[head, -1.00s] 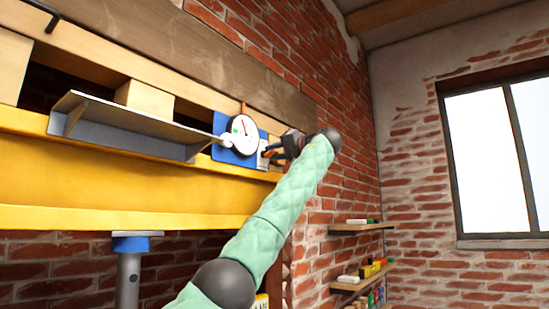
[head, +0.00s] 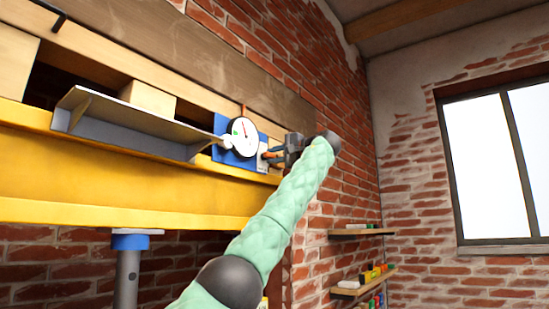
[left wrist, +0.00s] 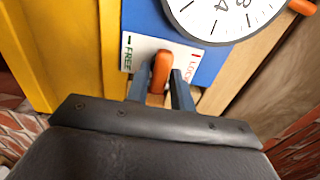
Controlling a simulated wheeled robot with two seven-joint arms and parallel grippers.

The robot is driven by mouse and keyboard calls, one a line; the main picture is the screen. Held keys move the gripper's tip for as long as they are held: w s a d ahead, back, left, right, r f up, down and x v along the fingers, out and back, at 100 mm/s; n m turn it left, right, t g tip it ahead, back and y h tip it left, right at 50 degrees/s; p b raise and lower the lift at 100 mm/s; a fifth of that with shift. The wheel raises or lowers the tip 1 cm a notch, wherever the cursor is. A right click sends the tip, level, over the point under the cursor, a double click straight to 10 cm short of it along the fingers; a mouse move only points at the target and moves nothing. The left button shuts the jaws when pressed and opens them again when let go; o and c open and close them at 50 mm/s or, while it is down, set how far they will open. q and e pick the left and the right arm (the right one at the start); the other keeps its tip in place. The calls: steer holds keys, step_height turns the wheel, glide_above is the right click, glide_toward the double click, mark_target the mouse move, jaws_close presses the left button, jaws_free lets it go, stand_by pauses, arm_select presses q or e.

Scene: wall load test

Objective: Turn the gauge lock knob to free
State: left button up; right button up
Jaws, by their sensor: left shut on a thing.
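The orange lock knob (left wrist: 161,70) stands on a white label (left wrist: 139,51) with green FREE at left and red LOCK at right in the left wrist view. Its handle points up between the two words, leaning slightly right. My left gripper (left wrist: 161,92) is shut on the knob, one finger on each side. The round gauge (left wrist: 225,12) is partly cut off there. In the head view the gauge (head: 243,136) sits on a blue plate (head: 225,156), with my left gripper (head: 272,155) at its right side. My right gripper is not in view.
A yellow beam (head: 130,185) runs below the gauge, with a grey metal ledge (head: 130,128) to its left. A post (head: 128,270) stands under the beam. Shelves (head: 360,232) hang on the brick wall to the right. The space right of my arm looks open.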

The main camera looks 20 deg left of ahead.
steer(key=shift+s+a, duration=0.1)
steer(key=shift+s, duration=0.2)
arm_select(q)
steer(key=o, duration=0.8)
steer(key=shift+w, duration=0.1)
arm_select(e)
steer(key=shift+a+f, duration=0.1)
arm_select(q)
steer(key=shift+s+d+f+b, duration=0.15)
steer(key=shift+s+d+b, duration=0.05)
steer(key=shift+d+b, duration=0.2)
steer(key=shift+b+v, duration=1.15)
steer(key=shift+v, duration=2.3)
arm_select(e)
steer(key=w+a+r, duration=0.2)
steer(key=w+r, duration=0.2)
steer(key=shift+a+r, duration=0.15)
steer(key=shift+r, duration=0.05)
arm_select(q)
steer(key=shift+w, duration=0.1)
